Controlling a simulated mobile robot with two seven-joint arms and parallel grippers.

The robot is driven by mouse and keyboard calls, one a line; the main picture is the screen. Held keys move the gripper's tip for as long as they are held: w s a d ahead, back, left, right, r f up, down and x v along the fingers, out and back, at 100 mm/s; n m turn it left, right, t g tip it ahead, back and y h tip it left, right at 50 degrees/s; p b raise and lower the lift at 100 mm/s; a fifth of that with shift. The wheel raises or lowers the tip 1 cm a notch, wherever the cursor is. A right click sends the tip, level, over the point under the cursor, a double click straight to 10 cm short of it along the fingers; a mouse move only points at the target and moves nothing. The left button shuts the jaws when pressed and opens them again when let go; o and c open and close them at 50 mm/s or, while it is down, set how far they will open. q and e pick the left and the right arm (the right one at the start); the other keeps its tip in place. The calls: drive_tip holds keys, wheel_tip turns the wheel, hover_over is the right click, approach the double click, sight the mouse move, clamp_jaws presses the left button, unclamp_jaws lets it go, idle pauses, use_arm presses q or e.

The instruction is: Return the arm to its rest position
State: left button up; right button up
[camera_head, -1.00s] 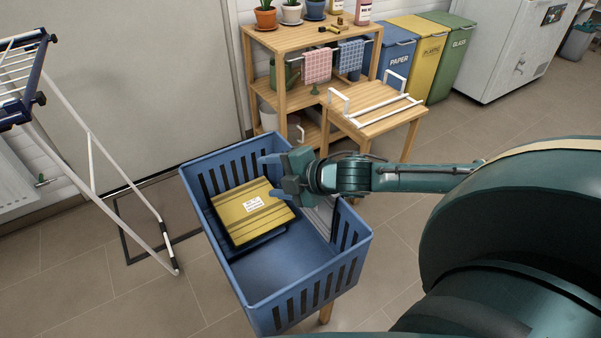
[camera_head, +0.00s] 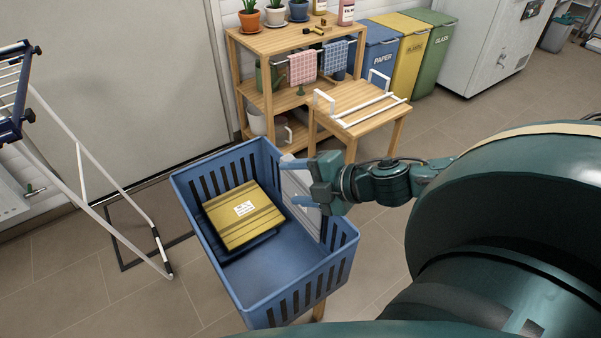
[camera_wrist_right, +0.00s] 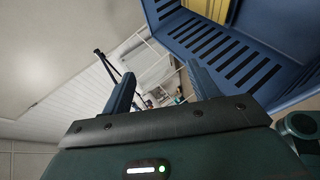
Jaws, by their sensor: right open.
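My right arm comes in from the right in the head view. Its right gripper (camera_head: 298,184) is open and empty, over the right rim of the blue basket (camera_head: 258,292). A yellow folded item with a white label (camera_head: 241,217) lies inside the basket on a dark blue one. A light grey slatted panel (camera_head: 304,205) stands along the basket's right wall, partly behind the gripper. In the right wrist view the open fingers (camera_wrist_right: 160,92) have nothing between them, and the basket (camera_wrist_right: 225,55) is beyond at the upper right. My left gripper is in neither view.
A wooden shelf (camera_head: 262,92) with plants and a small wooden table (camera_head: 362,108) stand behind the basket. Blue, yellow and green bins (camera_head: 430,52) are at the back. A white drying rack (camera_head: 95,165) stands at the left. Floor at the front left is clear.

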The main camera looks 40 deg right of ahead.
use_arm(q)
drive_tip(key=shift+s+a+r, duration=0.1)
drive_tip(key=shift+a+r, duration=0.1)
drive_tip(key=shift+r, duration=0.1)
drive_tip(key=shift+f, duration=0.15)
